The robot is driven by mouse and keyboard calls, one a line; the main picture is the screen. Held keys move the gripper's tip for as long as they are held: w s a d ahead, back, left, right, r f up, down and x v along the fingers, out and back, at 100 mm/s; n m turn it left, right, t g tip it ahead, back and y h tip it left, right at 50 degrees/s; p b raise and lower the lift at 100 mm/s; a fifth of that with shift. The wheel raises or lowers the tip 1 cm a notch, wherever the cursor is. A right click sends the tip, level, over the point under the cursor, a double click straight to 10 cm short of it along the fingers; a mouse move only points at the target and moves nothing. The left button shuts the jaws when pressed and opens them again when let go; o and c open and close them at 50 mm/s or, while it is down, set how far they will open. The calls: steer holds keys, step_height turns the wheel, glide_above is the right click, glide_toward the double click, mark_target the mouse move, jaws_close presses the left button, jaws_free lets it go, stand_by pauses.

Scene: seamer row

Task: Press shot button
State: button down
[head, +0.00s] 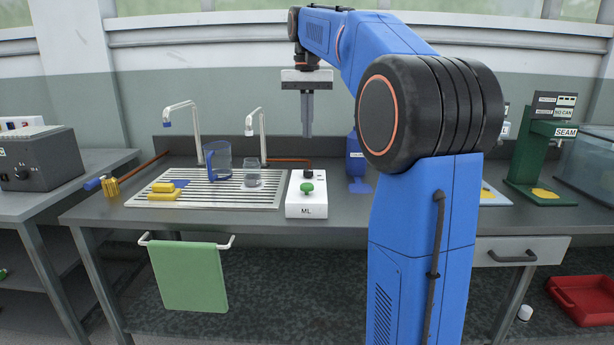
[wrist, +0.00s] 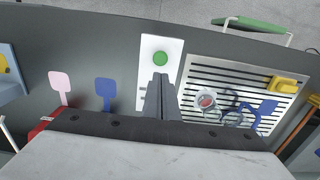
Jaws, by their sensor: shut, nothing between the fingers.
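A white box marked ML (head: 306,208) stands on the bench right of the drain tray. It bears a green round button (head: 306,188) toward the front and a dark knob behind it. My gripper (head: 307,135) is shut and empty, pointing down above and behind the box, clear of it. In the wrist view the green button (wrist: 160,58) shows just beyond the fingertips (wrist: 160,76), on the white box (wrist: 149,46). The fingers hide part of the box there. I cannot read a "shot" label on the button.
The drain tray (head: 133,203) holds a blue jug (head: 218,160), a small glass (head: 252,178) and yellow sponges (head: 163,191). Two taps stand behind. A blue bottle (head: 355,158) stands right of the box. A green SEAM machine (head: 529,155) stands farther right. A green towel (head: 190,277) hangs in front.

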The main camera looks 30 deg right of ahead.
mark_target(307, 185)
stand_by(0.3)
step_height(307, 185, down, 14)
stand_by(0.7)
steer(key=shift+f, duration=1)
step_height(307, 185, up, 14)
steer(key=shift+r, duration=0.15)
stand_by(0.5)
